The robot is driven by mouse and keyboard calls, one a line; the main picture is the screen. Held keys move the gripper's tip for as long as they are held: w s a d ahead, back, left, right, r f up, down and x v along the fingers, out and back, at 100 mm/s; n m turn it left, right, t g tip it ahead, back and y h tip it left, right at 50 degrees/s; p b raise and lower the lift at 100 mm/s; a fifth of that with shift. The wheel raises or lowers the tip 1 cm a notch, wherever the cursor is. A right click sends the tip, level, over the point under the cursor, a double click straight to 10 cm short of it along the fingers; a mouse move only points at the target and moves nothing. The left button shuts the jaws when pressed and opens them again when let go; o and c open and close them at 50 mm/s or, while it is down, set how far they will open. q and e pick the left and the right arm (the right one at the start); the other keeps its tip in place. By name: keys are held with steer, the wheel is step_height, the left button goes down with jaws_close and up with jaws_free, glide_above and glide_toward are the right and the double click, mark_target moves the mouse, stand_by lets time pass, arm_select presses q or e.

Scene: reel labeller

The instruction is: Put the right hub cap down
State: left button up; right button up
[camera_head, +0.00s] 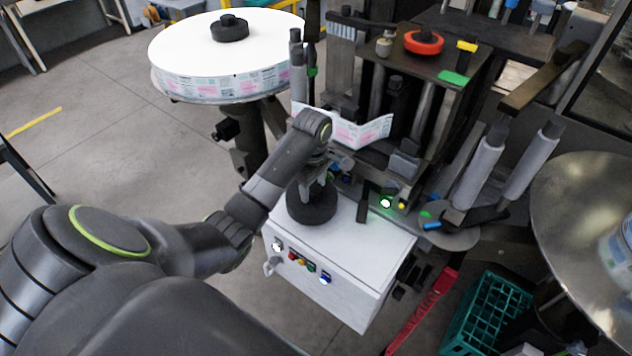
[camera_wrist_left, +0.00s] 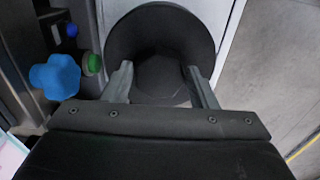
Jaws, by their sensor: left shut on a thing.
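The black hub cap (camera_head: 311,207), a wide round disc with a raised knob, is at the white top of the control box (camera_head: 362,238). I cannot tell for sure whether its underside touches the top. My left gripper (camera_head: 318,182) points down at the cap and is shut on its knob. In the left wrist view the two fingers of my left gripper (camera_wrist_left: 160,82) stand on either side of the knob, with the cap's disc (camera_wrist_left: 160,28) spreading beyond them. Another black hub cap (camera_head: 230,30) sits on the white label reel (camera_head: 185,48). My right gripper is out of view.
The box front has several coloured buttons (camera_head: 303,263). The labelling machine (camera_head: 435,75) stands behind, with a red-orange knob (camera_head: 424,42) on top. A steel disc (camera_head: 580,210) and a green crate (camera_head: 487,310) are at the right. The box top right of the cap is mostly clear.

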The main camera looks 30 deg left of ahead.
arm_select(q)
steer(key=shift+w+a+f, duration=0.15)
steer(key=shift+f, duration=0.35)
steer(key=shift+w+a+f, duration=0.15)
steer(key=shift+f, duration=0.35)
steer(key=shift+w+a+f, duration=0.15)
steer(key=shift+s+d, duration=0.25)
steer(key=o, duration=1.1)
steer(key=shift+w+a, duration=0.1)
steer(key=shift+c, duration=0.2)
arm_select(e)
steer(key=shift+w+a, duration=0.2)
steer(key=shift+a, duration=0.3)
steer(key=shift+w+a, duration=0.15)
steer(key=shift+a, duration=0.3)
